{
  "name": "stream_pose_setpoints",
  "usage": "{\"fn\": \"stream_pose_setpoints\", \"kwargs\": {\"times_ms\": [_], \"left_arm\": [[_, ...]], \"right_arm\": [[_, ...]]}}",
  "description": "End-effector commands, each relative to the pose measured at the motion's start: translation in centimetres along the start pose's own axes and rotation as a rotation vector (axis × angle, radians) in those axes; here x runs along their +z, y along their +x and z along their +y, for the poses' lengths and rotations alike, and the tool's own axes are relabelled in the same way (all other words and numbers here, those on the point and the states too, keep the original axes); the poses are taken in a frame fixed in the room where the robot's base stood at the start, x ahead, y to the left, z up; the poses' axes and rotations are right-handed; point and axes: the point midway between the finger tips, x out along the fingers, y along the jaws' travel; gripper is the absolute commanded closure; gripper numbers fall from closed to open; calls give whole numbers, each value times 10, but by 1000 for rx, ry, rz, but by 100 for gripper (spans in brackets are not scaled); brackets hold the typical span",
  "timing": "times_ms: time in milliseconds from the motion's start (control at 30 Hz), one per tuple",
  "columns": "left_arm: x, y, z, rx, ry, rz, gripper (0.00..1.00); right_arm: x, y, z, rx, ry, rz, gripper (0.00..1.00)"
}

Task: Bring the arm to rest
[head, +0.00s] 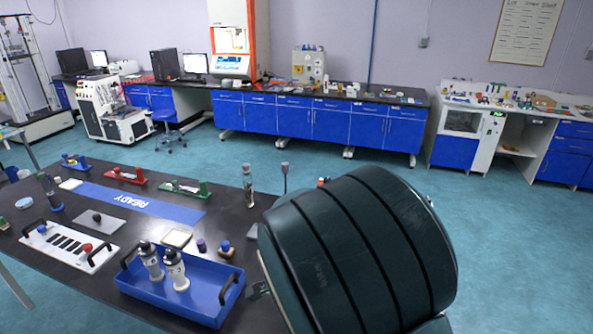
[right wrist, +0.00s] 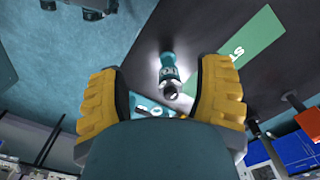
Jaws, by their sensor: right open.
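My right arm (head: 365,250) fills the lower right of the head view as a large dark rounded link over the table's right end. It hides what lies behind it, and I cannot make out the right gripper there. In the right wrist view my right gripper (right wrist: 160,72) has two yellow ridged fingers spread wide apart. Nothing is held between them. A small bottle (right wrist: 167,68) with a teal end shows beyond the gap, over the dark table surface. My left gripper is in neither view.
The dark table (head: 150,225) holds a blue tray (head: 205,305) with two white bottles, a white rack (head: 70,245), a blue READY strip (head: 140,203) and a standing clear bottle (head: 248,188). A green mat (right wrist: 232,55) shows in the wrist view. Open floor (head: 490,235) lies right.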

Motion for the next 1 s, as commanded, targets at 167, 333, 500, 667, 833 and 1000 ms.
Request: {"fn": "stream_pose_setpoints", "kwargs": {"times_ms": [167, 333, 500, 667, 833, 1000], "left_arm": [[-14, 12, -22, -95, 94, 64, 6], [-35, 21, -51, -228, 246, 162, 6], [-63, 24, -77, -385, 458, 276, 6], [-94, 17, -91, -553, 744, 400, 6], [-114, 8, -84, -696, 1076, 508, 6], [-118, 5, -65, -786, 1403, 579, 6]], "right_arm": [[-16, 34, 9, 11, -52, -2, 34], [-35, 78, 25, 17, -150, -11, 34], [-53, 133, 48, 12, -281, -32, 34], [-64, 192, 78, -24, -449, -67, 34], [-64, 242, 107, -108, -632, -100, 34], [-57, 275, 126, -230, -790, -107, 34]]}}
